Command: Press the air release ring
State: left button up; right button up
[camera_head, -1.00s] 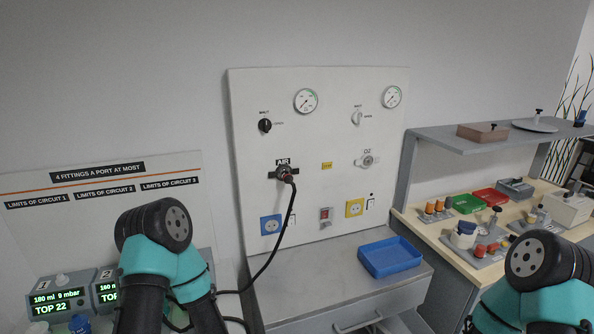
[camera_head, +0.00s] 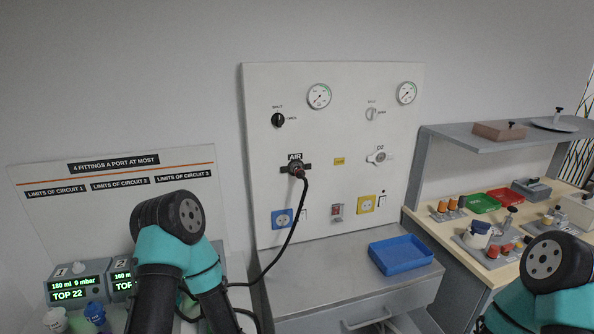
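The AIR outlet (camera_head: 293,168) is on the white wall panel (camera_head: 330,130), under the AIR label. A dark plug sits in it, with a black hose (camera_head: 284,245) hanging down to the left. The release ring at this outlet is too small to make out apart from the plug. My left arm, teal and black, stands at the lower left, and my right arm at the lower right. Only arm links show; both grippers are out of view. Nothing of mine touches the outlet.
A blue tray (camera_head: 400,255) lies on the grey counter (camera_head: 335,268) below the panel. The O2 outlet (camera_head: 378,157) is to the right. A bench (camera_head: 450,233) with trays and parts is at right.

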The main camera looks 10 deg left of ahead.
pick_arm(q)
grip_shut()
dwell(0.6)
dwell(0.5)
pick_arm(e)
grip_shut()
